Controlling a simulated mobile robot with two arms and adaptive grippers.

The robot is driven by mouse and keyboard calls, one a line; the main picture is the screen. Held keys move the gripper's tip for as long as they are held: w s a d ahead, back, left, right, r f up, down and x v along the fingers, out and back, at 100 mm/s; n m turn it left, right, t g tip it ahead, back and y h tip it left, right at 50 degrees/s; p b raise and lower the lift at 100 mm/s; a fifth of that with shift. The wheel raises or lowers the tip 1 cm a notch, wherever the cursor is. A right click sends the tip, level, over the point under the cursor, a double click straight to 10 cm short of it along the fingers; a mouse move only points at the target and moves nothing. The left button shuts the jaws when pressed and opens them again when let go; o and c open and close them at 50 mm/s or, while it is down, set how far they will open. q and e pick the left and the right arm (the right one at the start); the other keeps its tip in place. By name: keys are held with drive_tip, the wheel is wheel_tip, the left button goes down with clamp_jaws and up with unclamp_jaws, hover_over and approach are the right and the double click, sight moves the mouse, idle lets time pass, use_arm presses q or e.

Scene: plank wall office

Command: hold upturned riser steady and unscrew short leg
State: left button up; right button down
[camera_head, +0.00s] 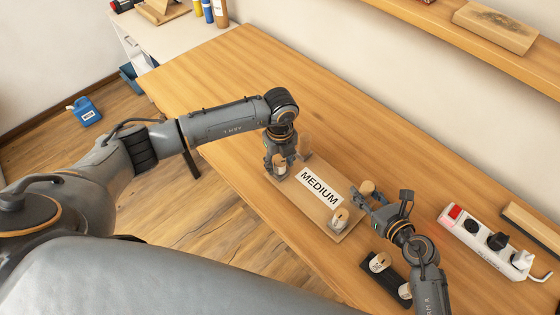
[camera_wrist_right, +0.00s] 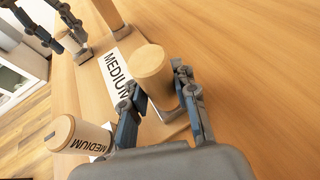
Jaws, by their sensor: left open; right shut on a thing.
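The upturned riser (camera_head: 318,222) is a wooden board lying on the table, with a white "MEDIUM" label and round wooden legs standing at its corners. My right gripper (camera_head: 368,198) is shut on the far-right leg (camera_head: 366,187); in the right wrist view this leg (camera_wrist_right: 152,70) stands upright between the fingers. The near-right leg (camera_head: 338,218) bears a label, which reads "MEDIUM" in the wrist view (camera_wrist_right: 88,136). The far-left leg (camera_head: 304,146) stands behind my left gripper (camera_head: 278,167). The left gripper is open at the near-left corner, its fingers partly hiding the leg there.
A black holder (camera_head: 389,278) with labelled wooden legs (camera_head: 380,262) lies near the table's front edge, beside my right arm. A white power strip (camera_head: 487,243) with plugs is at the right. A shelf (camera_head: 470,45) runs along the wall. The table's back left is clear.

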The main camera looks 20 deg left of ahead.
use_arm(q)
drive_tip(key=m, duration=1.5)
clamp_jaws()
drive_tip(key=n, duration=0.4)
drive_tip(key=shift+n, duration=0.6)
